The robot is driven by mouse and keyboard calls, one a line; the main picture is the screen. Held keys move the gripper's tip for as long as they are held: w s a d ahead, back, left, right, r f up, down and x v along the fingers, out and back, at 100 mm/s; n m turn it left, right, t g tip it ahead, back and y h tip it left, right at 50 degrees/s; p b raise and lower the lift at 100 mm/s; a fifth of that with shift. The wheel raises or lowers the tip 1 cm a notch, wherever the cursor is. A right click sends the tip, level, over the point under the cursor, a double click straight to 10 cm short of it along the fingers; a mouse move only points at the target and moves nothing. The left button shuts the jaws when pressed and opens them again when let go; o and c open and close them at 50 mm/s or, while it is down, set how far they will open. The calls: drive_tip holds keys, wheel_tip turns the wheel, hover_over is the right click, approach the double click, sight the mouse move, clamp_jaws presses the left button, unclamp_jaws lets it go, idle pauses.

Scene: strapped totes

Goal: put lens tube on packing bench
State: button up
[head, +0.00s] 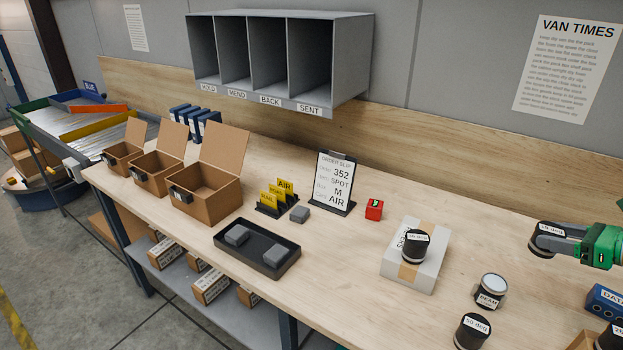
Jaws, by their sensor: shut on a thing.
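My gripper (562,240) is at the right edge, shut on a black lens tube (545,238) with a white label too small to read surely. The held tube appears above the wooden packing bench (335,280); its exact height is hard to tell. Another black tube (416,246) stands on a white taped box (403,274). A tube with a pale round top and a label reading BEAM (490,289) stands on the bench. A black tube labelled 50 deg (472,332) stands near the front, and one more (611,338) is cut off at lower right.
A black tray (288,261) holds grey blocks. Open cardboard boxes (207,197) stand left. An order slip stand (333,182), yellow cards (275,197), and a red cube (374,210) are at the middle. A blue box (606,300) is at right. Bare bench lies between tray and white box.

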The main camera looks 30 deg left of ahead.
drive_tip(key=s+a+r+n+g+y, duration=0.1)
drive_tip(key=s+a+r+n+g, duration=0.1)
drive_tip(key=a, duration=2.9)
drive_tip(key=s+a+f+n+g, duration=0.1)
drive_tip(key=s+a, duration=0.7)
drive_tip(key=a, duration=0.4)
drive_tip(key=s+a+n+g, duration=0.1)
drive_tip(key=s+a, duration=0.7)
drive_tip(key=a, duration=0.4)
drive_tip(key=shift+w+a+f, duration=1.55)
drive_tip(key=shift+a+f, duration=0.3)
drive_tip(key=shift+f, duration=0.7)
drive_tip(key=shift+w+a+f, duration=1.6)
drive_tip(key=shift+a+f, duration=0.25)
drive_tip(key=shift+f, duration=0.75)
drive_tip(key=shift+w+a+f, duration=1.55)
drive_tip(key=shift+a+f, duration=0.3)
drive_tip(key=shift+f, duration=2.25)
